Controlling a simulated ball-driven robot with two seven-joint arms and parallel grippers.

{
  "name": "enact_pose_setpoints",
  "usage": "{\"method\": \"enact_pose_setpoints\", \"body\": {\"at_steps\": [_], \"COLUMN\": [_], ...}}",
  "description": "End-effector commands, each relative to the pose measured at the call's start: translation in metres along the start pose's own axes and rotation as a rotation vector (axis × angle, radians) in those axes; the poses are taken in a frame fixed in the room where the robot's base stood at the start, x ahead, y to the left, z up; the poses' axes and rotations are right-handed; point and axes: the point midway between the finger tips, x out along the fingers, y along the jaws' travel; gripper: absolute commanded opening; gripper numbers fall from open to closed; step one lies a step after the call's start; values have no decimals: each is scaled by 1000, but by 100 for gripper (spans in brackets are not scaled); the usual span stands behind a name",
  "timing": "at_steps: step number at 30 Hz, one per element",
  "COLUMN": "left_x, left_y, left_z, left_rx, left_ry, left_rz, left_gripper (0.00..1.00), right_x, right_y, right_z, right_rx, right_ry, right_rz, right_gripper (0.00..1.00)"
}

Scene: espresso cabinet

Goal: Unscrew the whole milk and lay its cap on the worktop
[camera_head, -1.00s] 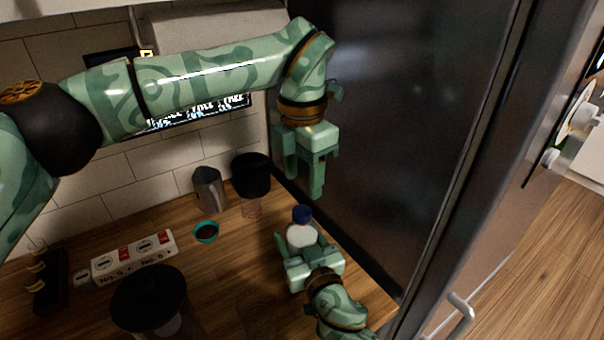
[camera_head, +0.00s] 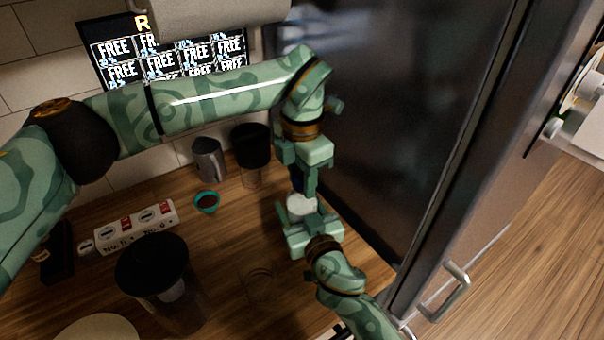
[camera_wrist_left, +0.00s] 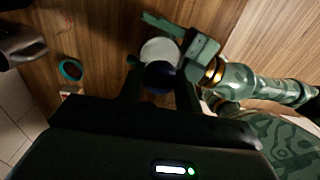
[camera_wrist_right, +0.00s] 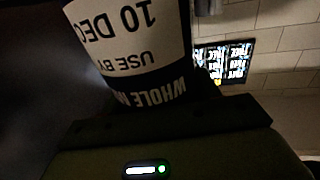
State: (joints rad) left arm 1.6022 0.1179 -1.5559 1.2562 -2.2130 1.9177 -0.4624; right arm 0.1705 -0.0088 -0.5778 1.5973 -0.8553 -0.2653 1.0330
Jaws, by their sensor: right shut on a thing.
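The whole milk bottle (camera_head: 301,205) is white with a dark blue cap (camera_head: 297,184) on top. My right gripper (camera_head: 305,224) is shut on the bottle's body from the front. The bottle's label (camera_wrist_right: 135,50), reading "WHOLE", fills much of the right wrist view. My left gripper (camera_head: 298,178) points down over the bottle, its fingers on either side of the cap. In the left wrist view the cap (camera_wrist_left: 159,76) sits between the fingers, with gaps showing, so the jaws look open. The left fingers partly hide the cap in the head view.
The wooden worktop (camera_head: 225,245) has bare room left of the bottle. A teal bowl (camera_head: 207,202), a metal pitcher (camera_head: 209,160) and a dark-topped cup (camera_head: 251,150) stand behind left. A black-lidded container (camera_head: 155,270) is at front left. A dark cabinet side (camera_head: 400,120) bounds the right.

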Motion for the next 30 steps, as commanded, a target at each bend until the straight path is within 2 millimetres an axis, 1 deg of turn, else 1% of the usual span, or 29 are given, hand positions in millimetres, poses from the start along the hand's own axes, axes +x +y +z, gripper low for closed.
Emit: {"method": "enact_pose_setpoints", "body": {"at_steps": [1,2,3,6,12,14,30], "left_x": [0,0,0,0,-1,-1,-1], "left_y": [0,0,1,1,1,1,1], "left_z": [0,0,0,0,0,0,0], "left_rx": [0,-1,-1,-22,-277,-313,-308], "left_ry": [0,0,0,-1,-1,-1,-1], "left_rz": [1,2,2,3,3,2,2], "left_gripper": [18,9,7,7,6,6,6], "right_x": [0,0,0,0,0,0,0], "right_y": [0,0,0,0,0,0,0], "right_z": [0,0,0,0,0,0,0], "right_rx": [0,0,0,0,0,0,0], "right_ry": [-1,-1,-1,-1,-1,-1,-1], "right_rz": [0,0,0,0,0,0,0], "right_gripper": [0,0,0,0,0,0,0]}}
